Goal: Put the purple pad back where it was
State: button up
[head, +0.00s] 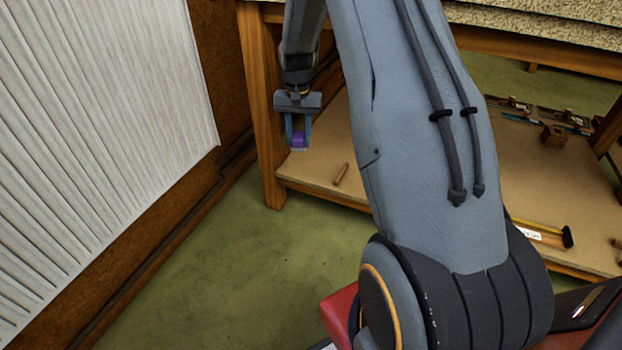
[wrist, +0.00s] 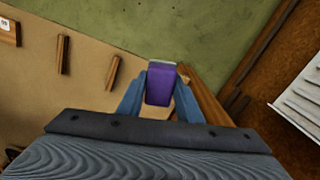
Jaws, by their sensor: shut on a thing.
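My gripper (head: 299,130) is shut on the purple pad (head: 299,140) in the head view, left of the picture's middle. The wrist view shows the purple pad (wrist: 160,85) between the two blue fingers, with a pale face at its far end. The pad is held in front of the wooden table leg and the left end of the lower shelf (head: 330,180). From these views I cannot tell its exact height above the shelf.
A short wooden stick (head: 341,174) lies on the shelf near its front edge. A wooden table leg (head: 262,110) stands beside the gripper. A white ribbed panel (head: 100,140) is at left. Open green floor (head: 220,270) lies in front.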

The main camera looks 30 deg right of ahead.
aim_at(313, 169)
jog(key=w+d+f+m+b, duration=0.3)
jog(key=w+d+f+b, duration=0.25)
jog(key=d+f, duration=0.25)
jog(key=f+b, duration=0.1)
jog(key=f, duration=0.3)
jog(key=f+b, duration=0.2)
jog(key=f, duration=0.3)
jog(key=shift+w+d+f, duration=0.15)
jog(key=shift+w+f, duration=0.05)
jog(key=shift+f, duration=0.05)
jog(key=shift+f, duration=0.1)
jog(key=o, duration=1.2)
notch_tip(313, 169, up, 8)
jog(key=p, duration=0.3)
jog(key=shift+f, duration=0.15)
